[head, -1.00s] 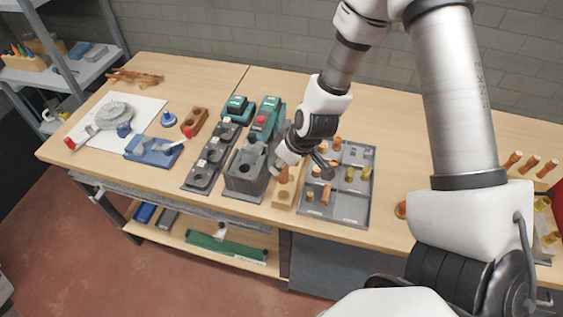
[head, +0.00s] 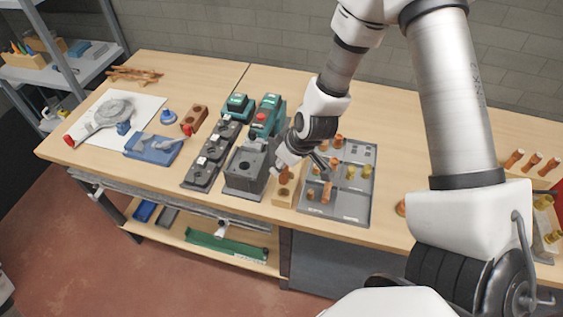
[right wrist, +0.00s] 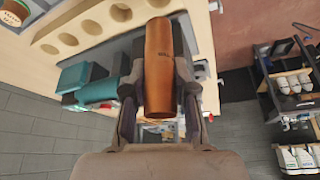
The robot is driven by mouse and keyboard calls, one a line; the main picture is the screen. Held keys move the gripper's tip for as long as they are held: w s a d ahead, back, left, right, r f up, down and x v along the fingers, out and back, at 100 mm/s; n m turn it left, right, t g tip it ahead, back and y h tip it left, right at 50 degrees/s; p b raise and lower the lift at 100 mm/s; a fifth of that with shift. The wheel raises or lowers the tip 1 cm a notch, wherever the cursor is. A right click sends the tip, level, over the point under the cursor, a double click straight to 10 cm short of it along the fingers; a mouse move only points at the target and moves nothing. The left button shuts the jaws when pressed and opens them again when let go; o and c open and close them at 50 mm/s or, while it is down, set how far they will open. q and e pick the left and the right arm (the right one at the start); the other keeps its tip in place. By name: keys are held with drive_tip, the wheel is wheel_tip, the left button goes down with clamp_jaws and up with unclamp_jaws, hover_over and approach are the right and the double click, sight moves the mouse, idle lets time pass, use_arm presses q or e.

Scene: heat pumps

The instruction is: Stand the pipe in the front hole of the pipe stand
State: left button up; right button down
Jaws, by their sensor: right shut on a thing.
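The orange-brown copper pipe (right wrist: 160,65) is in my right gripper (right wrist: 160,110), which is shut on it with a finger on each side. In the head view, my right gripper (head: 285,167) is over the pale wooden pipe stand (head: 281,199), and the pipe (head: 285,177) shows below the fingers. A dark front hole is visible in the stand. The pipe is above or at the part behind this hole; I cannot tell whether its lower end is in a hole. My left gripper is not in view.
A grey tray (head: 348,207) with several copper and brass fittings lies just right of the stand. A grey block (head: 245,170) stands close on its left, with teal devices (head: 264,118) behind. In the wrist view, a pale wooden strip (right wrist: 105,27) has several holes.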

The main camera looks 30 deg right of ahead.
sight(282, 175)
drive_tip(key=shift+f+b, duration=1.6)
drive_tip(key=shift+f, duration=0.6)
drive_tip(key=shift+f+b, duration=2.05)
drive_tip(key=shift+f, duration=0.45)
drive_tip(key=c, duration=0.8)
unclamp_jaws()
drive_tip(key=shift+c, duration=0.2)
drive_tip(key=shift+r, duration=0.15)
drive_tip(key=v, duration=1.2)
